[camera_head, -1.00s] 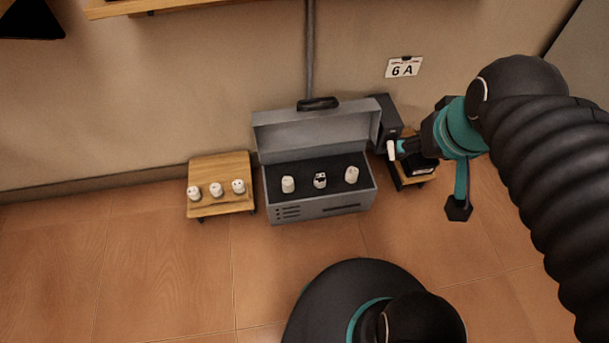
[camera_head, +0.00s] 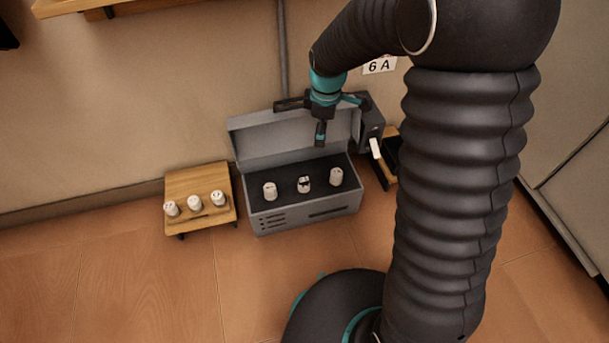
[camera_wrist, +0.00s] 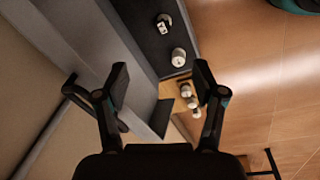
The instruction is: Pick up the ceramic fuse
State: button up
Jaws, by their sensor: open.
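Three white ceramic pieces sit in a row on the dark insert of the open grey case (camera_head: 310,211): a left one (camera_head: 270,191), a middle one with a dark marking (camera_head: 304,184) and a right one (camera_head: 336,177). I cannot tell which is the ceramic fuse. My gripper (camera_head: 321,132) is above the case, in front of its raised lid. In the wrist view its two fingers (camera_wrist: 160,83) are spread with nothing between them. Two case pieces show at the top there, one (camera_wrist: 163,22) above the other (camera_wrist: 179,57).
A dark box (camera_head: 370,127) with a white bar (camera_head: 375,148) stands right of the case. A 6 A card (camera_head: 378,66) hangs on the wall. The floor in front is clear.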

jog(key=w+a+f+n+g+b, duration=0.1)
jog(key=w+a+f+n, duration=0.1)
jog(key=f, duration=0.5)
jog(key=w+a+f+n, duration=0.1)
jog(key=a+f+n, duration=0.15)
jog(key=f, duration=0.35)
jog(key=b, duration=0.1)
send_over(304, 179)
notch_tip(304, 179, down, 9)
jog(key=shift+r, duration=0.2)
jog(key=shift+f+b, duration=0.4)
jog(key=shift+f, duration=2.55)
jog(key=c, duration=1.2)
